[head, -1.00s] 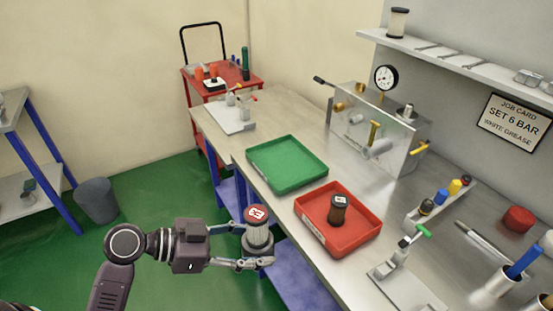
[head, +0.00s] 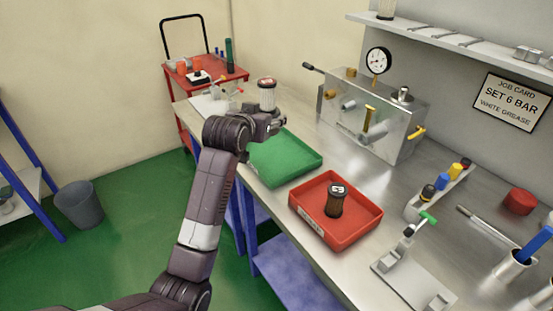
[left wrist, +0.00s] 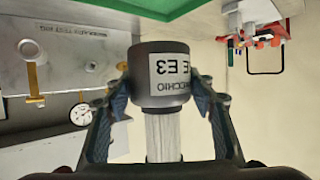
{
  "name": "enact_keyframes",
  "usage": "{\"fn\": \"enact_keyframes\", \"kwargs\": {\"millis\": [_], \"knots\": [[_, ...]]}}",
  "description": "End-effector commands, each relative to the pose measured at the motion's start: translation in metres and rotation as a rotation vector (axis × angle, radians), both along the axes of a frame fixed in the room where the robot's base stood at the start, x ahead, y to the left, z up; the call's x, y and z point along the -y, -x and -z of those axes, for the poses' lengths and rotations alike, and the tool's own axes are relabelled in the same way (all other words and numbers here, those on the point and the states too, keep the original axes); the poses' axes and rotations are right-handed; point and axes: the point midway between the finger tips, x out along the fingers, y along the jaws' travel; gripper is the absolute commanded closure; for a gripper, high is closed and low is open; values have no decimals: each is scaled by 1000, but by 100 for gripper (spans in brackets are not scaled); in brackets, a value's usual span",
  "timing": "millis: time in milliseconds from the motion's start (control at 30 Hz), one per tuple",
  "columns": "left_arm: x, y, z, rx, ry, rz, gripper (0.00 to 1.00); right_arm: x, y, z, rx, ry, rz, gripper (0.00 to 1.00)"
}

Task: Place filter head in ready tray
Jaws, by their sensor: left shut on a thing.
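My left gripper (left wrist: 168,100) is shut on the filter head (left wrist: 160,75), which shows a dark collar with a white printed label and a pale pleated body in the left wrist view. No ready marking is legible. My right gripper is not in view.
A red tray (head: 363,231) beside the green one holds a dark brown cylinder (head: 336,200). A metal test rig (head: 375,118) with gauge stands behind. A toggle clamp (head: 405,262) is at the front right. A red cart (head: 205,78) stands beyond the bench.

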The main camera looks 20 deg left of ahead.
Motion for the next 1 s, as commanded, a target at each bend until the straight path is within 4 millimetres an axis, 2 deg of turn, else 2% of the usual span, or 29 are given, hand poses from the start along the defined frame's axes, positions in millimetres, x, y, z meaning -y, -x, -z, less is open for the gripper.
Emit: {"fn": "enact_keyframes", "kwargs": {"millis": [33, 200, 300, 400, 533, 900, 1000], "knots": [[0, -10, -17, 10, -1, -32, 83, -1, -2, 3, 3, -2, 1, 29], [-4, -25, -51, 5, 0, -120, 83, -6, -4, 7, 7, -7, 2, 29], [-6, -29, -62, 2, 1, -148, 83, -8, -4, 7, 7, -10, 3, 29], [-7, -31, -63, 0, 0, -162, 83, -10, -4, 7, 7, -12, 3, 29], [-7, -30, -40, -7, -1, -164, 83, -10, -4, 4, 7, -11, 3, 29], [-7, -30, 57, -6, 0, -162, 83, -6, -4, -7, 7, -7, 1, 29], [-7, -30, 75, -3, -1, -163, 83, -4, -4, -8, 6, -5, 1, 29]]}}
